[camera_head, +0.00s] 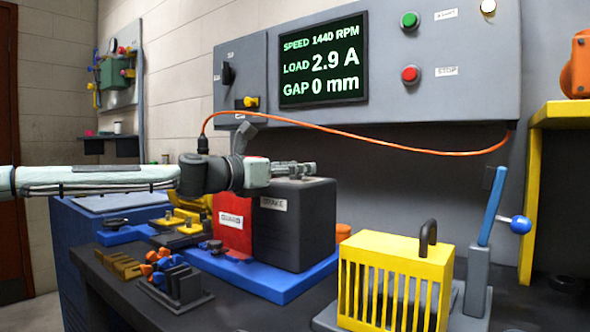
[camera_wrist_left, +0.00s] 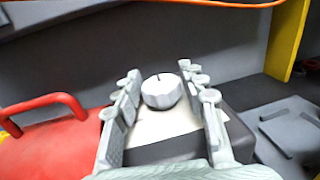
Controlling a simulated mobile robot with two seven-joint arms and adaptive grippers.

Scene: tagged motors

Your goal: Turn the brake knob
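The brake knob (camera_wrist_left: 161,92) is a round pale grey knob with a short dark mark on its top, seen in the left wrist view. It sits on a light plate on top of the dark brake box (camera_head: 295,225), which carries a BRAKE label. My left gripper (camera_head: 308,169) is above that box in the head view. In the left wrist view its two fingers (camera_wrist_left: 160,74) are spread, one on each side of the knob. I cannot tell whether they touch it. The knob is not distinguishable in the head view. My right gripper is not in view.
A red guard (camera_head: 232,228) stands left of the brake box, both on a blue base (camera_head: 287,288). A yellow slotted cage (camera_head: 398,262) and a blue-handled lever (camera_head: 492,207) are at right. An orange cable (camera_head: 370,145) hangs behind, under the display panel (camera_head: 420,100).

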